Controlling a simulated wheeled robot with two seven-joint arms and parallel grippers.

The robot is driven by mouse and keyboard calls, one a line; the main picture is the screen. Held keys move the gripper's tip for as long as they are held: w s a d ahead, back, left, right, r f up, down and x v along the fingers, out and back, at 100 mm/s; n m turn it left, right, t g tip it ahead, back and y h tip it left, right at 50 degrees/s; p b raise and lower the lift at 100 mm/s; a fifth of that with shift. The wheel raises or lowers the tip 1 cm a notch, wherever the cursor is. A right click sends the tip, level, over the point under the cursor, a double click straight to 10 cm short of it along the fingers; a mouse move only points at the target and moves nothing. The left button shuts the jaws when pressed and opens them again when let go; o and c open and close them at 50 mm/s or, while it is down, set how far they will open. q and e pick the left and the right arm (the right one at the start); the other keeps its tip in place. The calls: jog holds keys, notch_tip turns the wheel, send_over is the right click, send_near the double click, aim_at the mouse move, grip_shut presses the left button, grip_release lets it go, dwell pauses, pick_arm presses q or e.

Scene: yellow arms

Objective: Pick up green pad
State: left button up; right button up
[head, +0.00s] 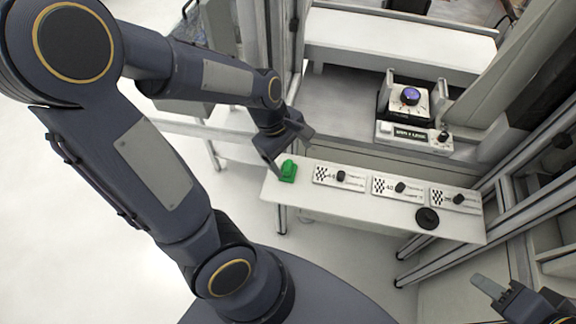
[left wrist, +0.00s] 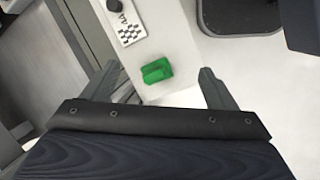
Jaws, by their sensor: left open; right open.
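The green pad (head: 288,171) is a small green block at the left end of a narrow white shelf (head: 330,205). In the left wrist view the green pad (left wrist: 157,71) lies between and a little beyond the open fingers. My left gripper (head: 290,152) is open and empty above the pad, with a finger on either side of it; it also shows in the left wrist view (left wrist: 158,88). The fingers look apart from the pad. My right gripper (head: 492,290) is at the lower right of the head view, empty and away from the shelf.
Several white plates with checkered patches and black knobs (head: 340,176) line the shelf right of the pad. A black round disc (head: 427,218) lies near its right end. Behind stands a device with a blue dial (head: 410,96). Metal frame posts (head: 290,60) rise close to my left gripper.

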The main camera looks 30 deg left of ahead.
aim_at(288, 165)
pick_arm(q)
jog(key=w+a+f+n+y, duration=0.1)
jog(key=f+n, duration=0.1)
jog(key=w+a+f+n+g+y, duration=0.1)
jog(key=n, duration=0.1)
jog(key=w+a+f+n+y+p, duration=0.1)
jog(key=f+n, duration=0.1)
jog(key=shift+w+a+f+g, duration=0.3)
jog(key=shift+w+a+f, duration=0.05)
jog(key=f, duration=0.7)
jog(key=shift+d+f, duration=0.2)
jog(key=shift+d, duration=0.1)
jog(key=shift+c, duration=0.4)
jog(key=c, duration=1)
